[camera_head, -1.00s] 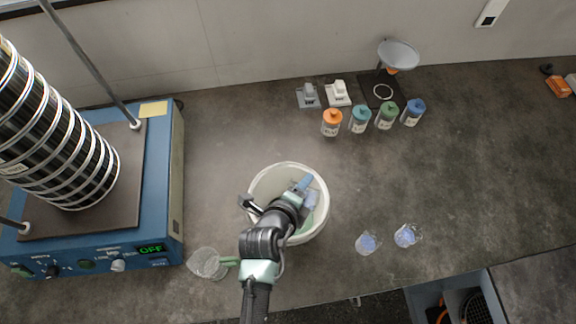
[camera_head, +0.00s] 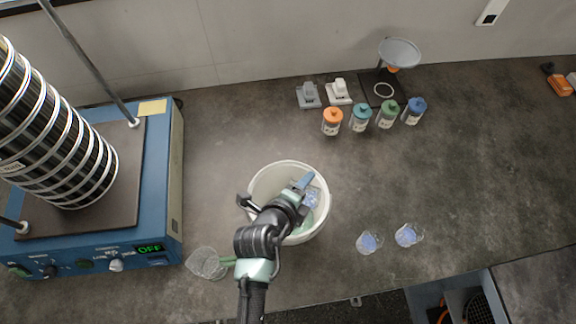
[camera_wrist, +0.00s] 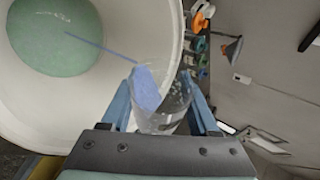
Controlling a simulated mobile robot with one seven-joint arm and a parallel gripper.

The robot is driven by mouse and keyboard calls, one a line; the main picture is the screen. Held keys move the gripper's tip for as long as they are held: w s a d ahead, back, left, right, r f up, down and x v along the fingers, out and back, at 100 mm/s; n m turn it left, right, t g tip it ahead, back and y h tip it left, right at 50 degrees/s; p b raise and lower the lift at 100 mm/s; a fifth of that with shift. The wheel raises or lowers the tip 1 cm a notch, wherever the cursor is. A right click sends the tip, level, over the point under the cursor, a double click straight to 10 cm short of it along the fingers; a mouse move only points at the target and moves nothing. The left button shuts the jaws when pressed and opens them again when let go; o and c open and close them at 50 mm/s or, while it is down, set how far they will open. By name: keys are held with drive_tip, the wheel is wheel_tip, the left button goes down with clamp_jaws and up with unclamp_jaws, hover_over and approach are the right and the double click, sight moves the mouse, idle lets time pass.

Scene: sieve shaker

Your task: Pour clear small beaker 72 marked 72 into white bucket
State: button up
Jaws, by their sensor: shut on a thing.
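My gripper (camera_wrist: 163,100) is shut on a clear small beaker (camera_wrist: 168,118), one blue finger on each side. The beaker is tilted over the white bucket (camera_head: 262,188), and blue material lies along its wall near the mouth. A thin blue stream runs from the mouth down to the pale green contents (camera_wrist: 48,30) of the bucket. The bucket's wall also shows in the wrist view (camera_wrist: 135,18). In the head view my gripper (camera_head: 304,188) is over the bucket's right half and my arm covers part of the bucket. The number on the beaker is not readable.
Two small beakers with blue contents (camera_head: 368,242) (camera_head: 408,235) stand right of the bucket. A clear jug with a green handle (camera_head: 204,263) stands left of my arm. The sieve shaker (camera_head: 160,190) is at left. Several lidded jars (camera_head: 360,120) stand behind.

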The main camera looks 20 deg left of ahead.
drive_tip(key=shift+d+r+h+b, duration=0.1)
drive_tip(key=shift+r+h+b, duration=0.15)
drive_tip(key=shift+b, duration=0.35)
idle(0.7)
drive_tip(key=shift+r+n+t+h+b, duration=0.2)
drive_tip(key=shift+n+t+h+b, duration=0.35)
drive_tip(key=shift+b, duration=0.6)
idle(1.0)
drive_tip(key=shift+r+g+p, duration=0.25)
drive_tip(key=shift+r+p, duration=0.05)
drive_tip(key=shift+p, duration=0.45)
drive_tip(key=m+y+p, duration=0.1)
drive_tip(key=p, duration=0.1)
drive_tip(key=shift+p, duration=0.4)
drive_tip(key=shift+a+f+g+y, duration=0.2)
drive_tip(key=shift+f+g+y, duration=0.15)
drive_tip(key=shift+f, duration=0.4)
drive_tip(key=shift+m, duration=0.25)
drive_tip(key=shift+y+p, duration=0.25)
drive_tip(key=shift+p, duration=0.05)
